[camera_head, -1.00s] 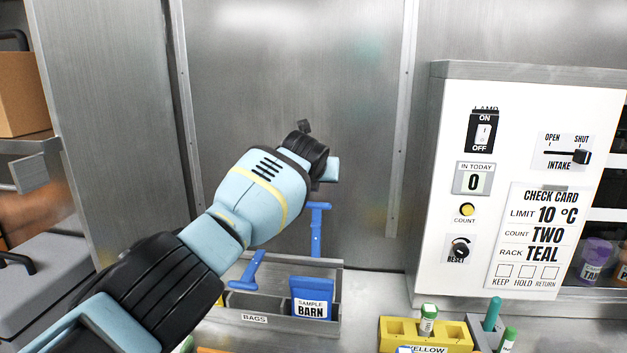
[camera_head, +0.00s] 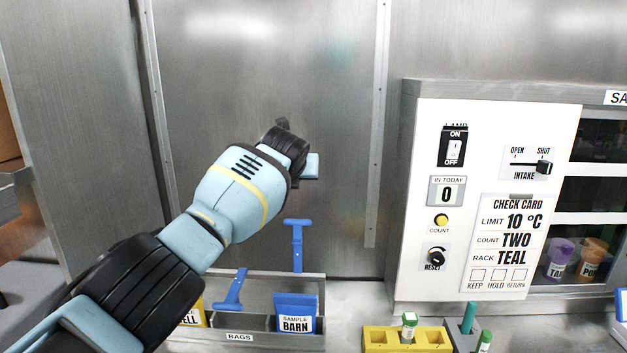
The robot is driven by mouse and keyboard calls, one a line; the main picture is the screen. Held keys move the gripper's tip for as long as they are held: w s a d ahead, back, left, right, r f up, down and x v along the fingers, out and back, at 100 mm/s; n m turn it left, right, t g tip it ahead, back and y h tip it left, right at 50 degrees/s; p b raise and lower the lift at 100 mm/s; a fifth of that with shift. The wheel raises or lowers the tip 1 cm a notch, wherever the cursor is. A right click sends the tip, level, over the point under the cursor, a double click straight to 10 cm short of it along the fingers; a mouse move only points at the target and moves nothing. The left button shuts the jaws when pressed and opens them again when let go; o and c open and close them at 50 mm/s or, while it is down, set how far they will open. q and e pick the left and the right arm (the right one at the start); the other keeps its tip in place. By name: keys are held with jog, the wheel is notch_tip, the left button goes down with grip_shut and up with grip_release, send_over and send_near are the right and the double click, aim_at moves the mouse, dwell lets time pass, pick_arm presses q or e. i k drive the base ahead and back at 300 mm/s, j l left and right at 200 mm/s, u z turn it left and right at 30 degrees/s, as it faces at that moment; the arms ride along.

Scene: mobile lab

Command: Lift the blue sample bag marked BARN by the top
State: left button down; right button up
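The blue sample bag (camera_head: 295,303) marked BARN stands upright in the right part of the grey rack labelled BAGS (camera_head: 318,318), at the bottom of the head view. My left gripper (camera_head: 262,288) has two separate blue fingers, spread wide apart. One finger shows above the blue bag, the other to its left over the rack. Nothing is held between them. My forearm and wrist hide the gripper's body. I cannot tell the exact height of the fingers over the rack. My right gripper is not in view.
A yellow bag (camera_head: 191,314) is partly hidden behind my arm at the rack's left end. A yellow tube rack (camera_head: 376,340) stands to the right. A white cabinet (camera_head: 421,180) rises behind it. A bare metal wall (camera_head: 340,130) is at the back.

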aim_at(295, 312)
jog(key=k+j, duration=0.3)
jog(key=k, duration=0.15)
jog(key=k+j, duration=0.25)
jog(key=k, duration=0.15)
